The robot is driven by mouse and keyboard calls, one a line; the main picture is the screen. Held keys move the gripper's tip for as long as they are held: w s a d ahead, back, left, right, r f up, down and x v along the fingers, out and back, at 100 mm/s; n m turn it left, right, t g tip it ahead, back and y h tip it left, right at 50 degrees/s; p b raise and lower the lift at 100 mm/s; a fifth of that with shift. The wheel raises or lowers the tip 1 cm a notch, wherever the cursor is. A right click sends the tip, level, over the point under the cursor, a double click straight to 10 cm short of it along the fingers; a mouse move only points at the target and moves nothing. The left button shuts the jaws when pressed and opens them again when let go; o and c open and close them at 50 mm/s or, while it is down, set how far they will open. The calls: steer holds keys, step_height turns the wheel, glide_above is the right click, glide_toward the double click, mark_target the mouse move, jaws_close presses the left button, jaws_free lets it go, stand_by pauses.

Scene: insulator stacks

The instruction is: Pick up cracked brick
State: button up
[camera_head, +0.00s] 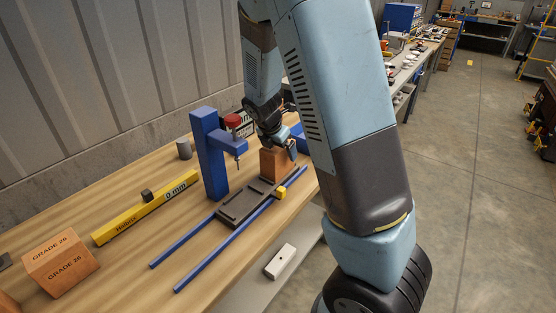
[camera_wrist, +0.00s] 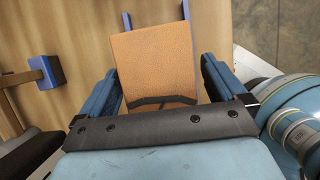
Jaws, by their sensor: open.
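An orange-brown brick (camera_head: 272,164) stands on the workbench at the far end of the dark sliding plate. In the wrist view the brick (camera_wrist: 155,62) fills the space between my two blue fingers. My gripper (camera_head: 279,146) is right over the brick, open, with a finger on each side of it. In the wrist view my gripper (camera_wrist: 160,80) shows a gap on the right side of the brick; on the left the finger is very close to it.
A blue press stand (camera_head: 211,157) with a red knob is left of the brick. Blue rails (camera_head: 240,230) carry the dark plate (camera_head: 240,205). A yellow gauge bar (camera_head: 145,208) and a "GRADE 26" brick (camera_head: 60,264) lie further left. A white block (camera_head: 280,262) is lower down.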

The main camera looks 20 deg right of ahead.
steer(key=c, duration=1.4)
steer(key=shift+r, duration=0.1)
